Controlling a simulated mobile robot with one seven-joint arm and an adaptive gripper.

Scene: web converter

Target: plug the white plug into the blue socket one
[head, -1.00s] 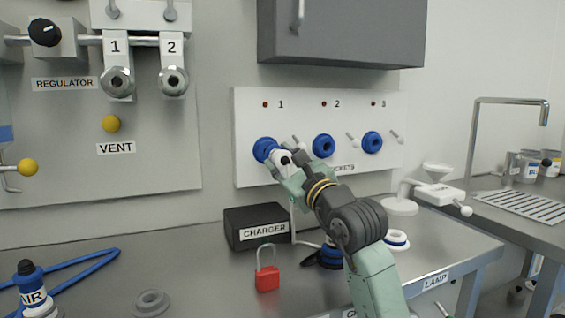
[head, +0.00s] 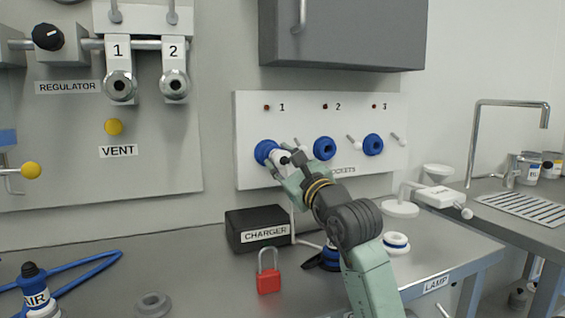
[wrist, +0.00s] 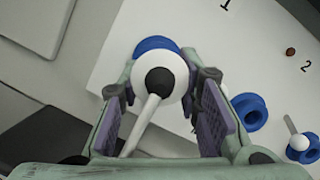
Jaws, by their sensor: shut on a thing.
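The blue socket one (head: 265,151) is on the white panel, at the left of a row of three blue sockets. The white plug (head: 280,158) is right in front of it, with a dark rear end. In the wrist view the plug (wrist: 171,65) overlaps the blue ring of the socket (wrist: 150,44), and a white cord runs from its back. My gripper (head: 284,165) is shut on the plug, a finger on each side. The plug hides the socket's opening, so I cannot tell how deep it sits.
Sockets two (head: 324,148) and three (head: 372,145) are to the right, with small white levers beside the sockets. A black charger box (head: 258,228), a red padlock (head: 268,280) and a blue-white ring (head: 396,243) are on the bench. A grey cabinet (head: 345,35) hangs above.

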